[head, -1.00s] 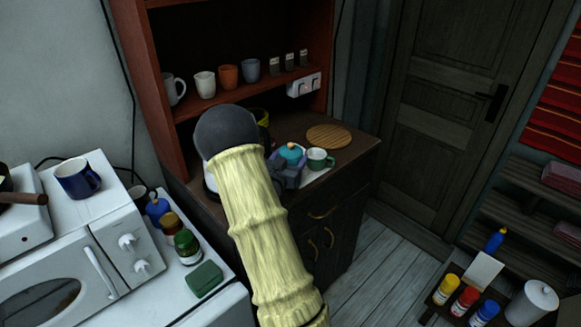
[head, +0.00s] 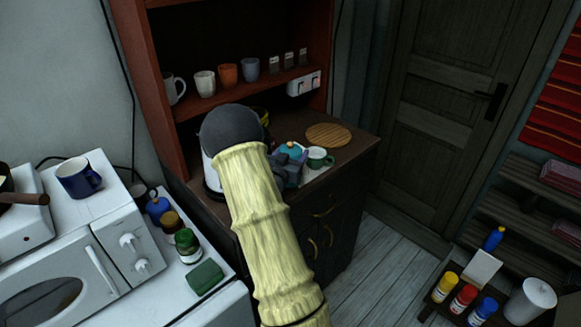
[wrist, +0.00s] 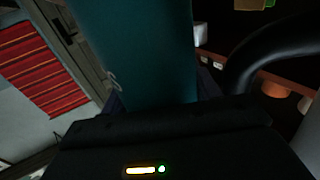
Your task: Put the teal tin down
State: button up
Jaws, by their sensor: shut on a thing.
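The teal tin (wrist: 135,50) fills the upper middle of the wrist view, held between the fingers of my gripper (wrist: 160,95). Its far end is out of that frame. In the head view my gripper (head: 284,170) is over the dark cabinet top, partly behind my arm. A teal round top with an orange knob (head: 291,149) shows just behind the fingers, and looks like the tin's top. The tin's base is hidden in the head view, so I cannot tell whether it touches the cabinet top.
A green cup (head: 318,157) stands close right of my gripper, by a pale mat (head: 314,176). A round wooden board (head: 328,135) lies behind it on the cabinet top (head: 347,154). Mugs stand on the shelf above. A microwave (head: 70,270) is at left.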

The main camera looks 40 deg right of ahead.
jog(key=shift+r, duration=0.1)
notch_tip(320, 180, up, 18)
jog(key=b, duration=0.1)
dwell(0.4)
jog(key=shift+w, duration=0.1)
dwell(0.4)
